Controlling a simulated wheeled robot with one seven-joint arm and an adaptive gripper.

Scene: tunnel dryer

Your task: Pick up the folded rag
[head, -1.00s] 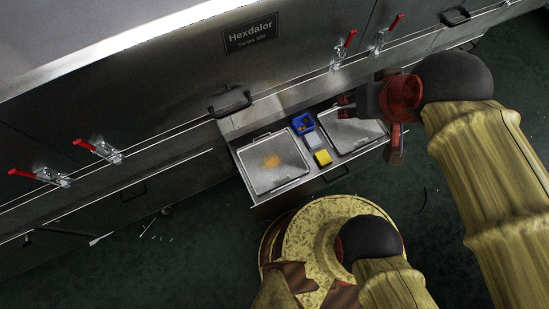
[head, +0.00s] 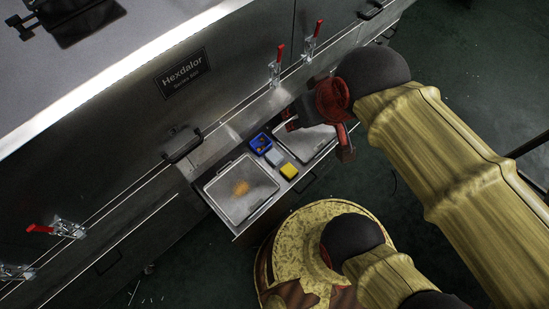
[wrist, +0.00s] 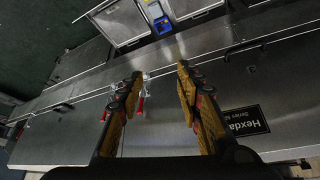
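In the head view a pale grey-blue flat piece (head: 274,157) lies in the open drawer, between a blue bin (head: 260,142) and a yellow block (head: 289,171). It may be the folded rag; it is too small to tell. My gripper (head: 318,137) is above the drawer's right part, to the right of these pieces and apart from them. In the wrist view my gripper (wrist: 157,72) has its two fingers wide apart with nothing between them. The blue bin (wrist: 162,25) shows beyond them at the top.
The drawer holds a left tray (head: 216,205) with an orange thing in it and a right tray (head: 308,148), partly behind my gripper. A steel machine front with a black handle (head: 182,144) and red-levered clamps (head: 276,68) borders the drawer. Dark floor lies at right.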

